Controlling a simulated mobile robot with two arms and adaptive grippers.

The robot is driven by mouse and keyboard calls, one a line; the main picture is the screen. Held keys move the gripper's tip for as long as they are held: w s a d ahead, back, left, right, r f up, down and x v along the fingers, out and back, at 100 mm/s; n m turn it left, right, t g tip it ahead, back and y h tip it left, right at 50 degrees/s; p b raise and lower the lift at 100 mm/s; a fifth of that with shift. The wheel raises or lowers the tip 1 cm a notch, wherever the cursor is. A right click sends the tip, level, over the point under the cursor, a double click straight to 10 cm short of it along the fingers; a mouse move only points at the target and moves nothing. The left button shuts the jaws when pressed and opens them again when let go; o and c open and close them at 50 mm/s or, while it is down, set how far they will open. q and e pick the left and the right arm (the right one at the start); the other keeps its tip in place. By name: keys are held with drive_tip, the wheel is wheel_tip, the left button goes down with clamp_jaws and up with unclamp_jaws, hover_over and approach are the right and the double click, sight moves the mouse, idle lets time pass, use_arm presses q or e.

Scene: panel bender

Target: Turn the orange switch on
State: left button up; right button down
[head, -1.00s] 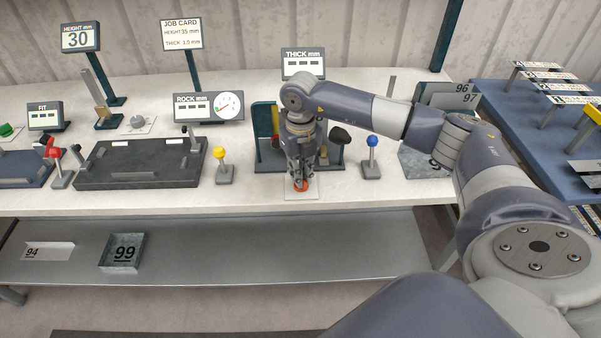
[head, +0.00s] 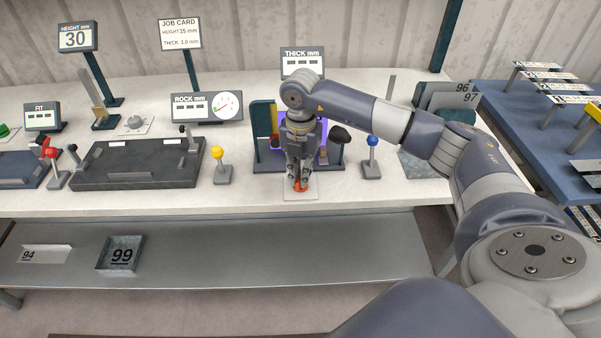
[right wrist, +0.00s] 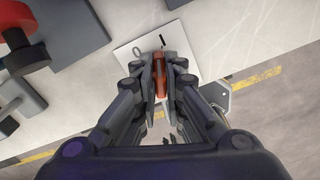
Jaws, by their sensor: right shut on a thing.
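The orange switch (head: 300,187) sits on a small white plate (head: 301,194) near the front edge of the bench. My right gripper (head: 297,182) points down over it and is shut on it. In the right wrist view the orange switch (right wrist: 161,76) lies between the two fingers of the right gripper (right wrist: 160,80). Marks show on the white plate beside the switch, a ring on one side and a short bar on the other. My left gripper is not in view.
A yellow-knobbed lever (head: 219,155) stands left of the gripper and a blue-knobbed lever (head: 372,143) right of it. Behind it is a dark machine (head: 268,155) with a lit purple area. The THICK display (head: 302,63) stands at the back.

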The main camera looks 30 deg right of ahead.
drive_tip(key=shift+m, duration=0.8)
drive_tip(key=c, duration=1.7)
unclamp_jaws()
wheel_tip(320, 180, up, 12)
drive_tip(key=shift+f, duration=0.1)
